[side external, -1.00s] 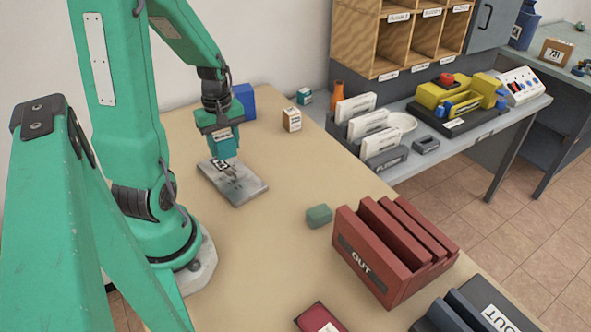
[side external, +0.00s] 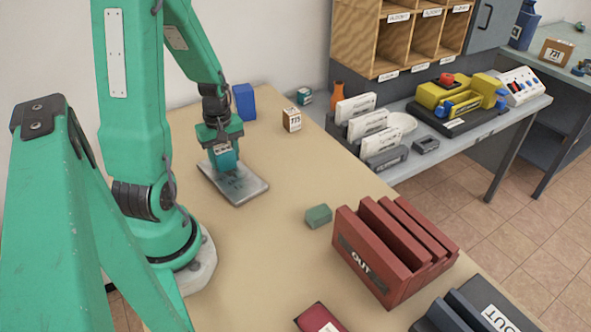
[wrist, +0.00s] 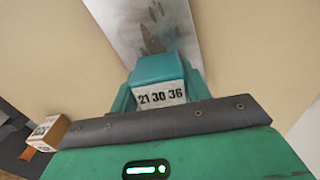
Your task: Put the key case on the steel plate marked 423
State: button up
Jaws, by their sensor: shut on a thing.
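My gripper (side external: 222,150) is shut on a teal case (side external: 225,161), which I take to be the key case. In the wrist view the case (wrist: 158,70) sits between my fingers (wrist: 158,88), its white label reading 21 30 36. The steel plate (side external: 250,189) lies flat on the tan table below it, grey and scuffed, with dark marks. The plate also shows beyond the case in the wrist view (wrist: 125,15). The case is over the plate's far half and low; whether it touches cannot be told. The plate's number is not readable now.
A blue box (side external: 244,102) and a small labelled carton (side external: 292,119) stand behind the plate. A green block (side external: 319,215) lies to its right, before a red OUT tray (side external: 375,265). A dark red item (side external: 318,318) is at the front. Table between is clear.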

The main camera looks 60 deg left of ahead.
aim_at(223, 149)
jog(key=shift+f, duration=0.15)
jog(key=o, duration=1)
jog(key=shift+o, duration=0.2)
notch_tip(223, 149, up, 12)
jog(key=shift+r, duration=0.2)
dwell(0.7)
jog(key=w+d+r+m+t, duration=0.1)
jog(key=d+r+m+t, duration=0.1)
jog(key=d+r+m, duration=0.3)
jog(key=w+d+r+m+t, duration=0.1)
jog(key=d+r+m+t, duration=0.2)
jog(key=d+m, duration=1)
jog(key=d+r, duration=0.1)
jog(key=d, duration=0.3)
jog(key=shift+r+t, duration=0.3)
jog(key=shift+r, duration=0.1)
